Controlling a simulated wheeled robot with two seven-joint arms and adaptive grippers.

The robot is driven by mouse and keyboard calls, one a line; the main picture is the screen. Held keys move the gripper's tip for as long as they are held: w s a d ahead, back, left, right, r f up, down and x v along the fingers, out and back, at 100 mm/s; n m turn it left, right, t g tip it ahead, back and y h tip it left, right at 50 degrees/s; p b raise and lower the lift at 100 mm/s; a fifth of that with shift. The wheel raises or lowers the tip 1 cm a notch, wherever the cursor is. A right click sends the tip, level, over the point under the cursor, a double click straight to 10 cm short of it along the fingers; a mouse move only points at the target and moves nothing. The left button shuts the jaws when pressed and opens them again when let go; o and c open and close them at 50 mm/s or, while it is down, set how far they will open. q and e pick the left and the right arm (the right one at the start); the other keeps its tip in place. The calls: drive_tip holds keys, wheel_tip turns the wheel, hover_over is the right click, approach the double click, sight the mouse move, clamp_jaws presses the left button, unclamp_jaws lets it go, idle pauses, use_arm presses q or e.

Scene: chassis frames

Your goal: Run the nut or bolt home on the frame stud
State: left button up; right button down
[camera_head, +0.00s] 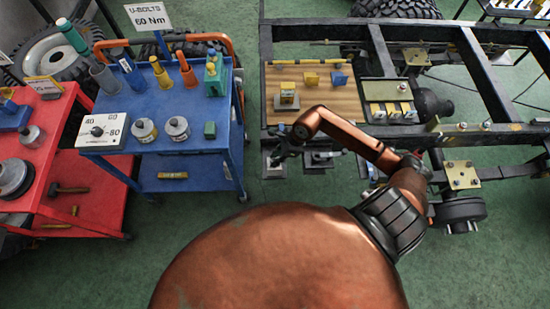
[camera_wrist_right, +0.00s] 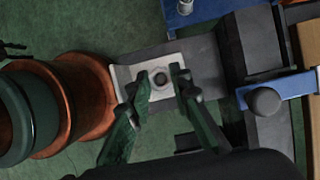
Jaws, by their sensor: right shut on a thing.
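My right gripper (camera_wrist_right: 162,84) has its green fingers on either side of a small dark nut or bolt head (camera_wrist_right: 161,79), shut on it. The piece sits over a pale square plate (camera_wrist_right: 135,77) on a grey bracket of the frame. Whether it is threaded on the stud, and how far, I cannot tell. In the head view the right gripper (camera_head: 284,151) reaches down at the frame's near left corner, and its fingers and the piece are too small to make out. My left gripper is not in view.
The chassis frame (camera_head: 381,50) carries a wooden board (camera_head: 340,100) with yellow and blue parts, and a tray (camera_head: 379,89). A blue cart (camera_head: 180,95) with tools, sockets and a "U-BOLTS 60 Nm" sign (camera_head: 149,17) stands left, beside a red cart (camera_head: 85,165). Green floor lies between the carts and frame.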

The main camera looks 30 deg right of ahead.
drive_tip(key=shift+f+b, duration=0.6)
drive_tip(key=shift+f, duration=0.1)
idle(1.3)
drive_tip(key=c, duration=2.3)
unclamp_jaws()
clamp_jaws()
drive_tip(key=shift+r, duration=0.1)
drive_tip(key=m+p, duration=0.2)
drive_tip(key=shift+a+r+t+h+p, duration=0.1)
drive_tip(key=shift+r+t+h+p, duration=0.05)
drive_tip(key=shift+t+h+p, duration=0.2)
drive_tip(key=m+t+h+p, duration=0.1)
drive_tip(key=m+p, duration=0.2)
drive_tip(key=shift+s, duration=0.1)
drive_tip(key=shift+m, duration=0.5)
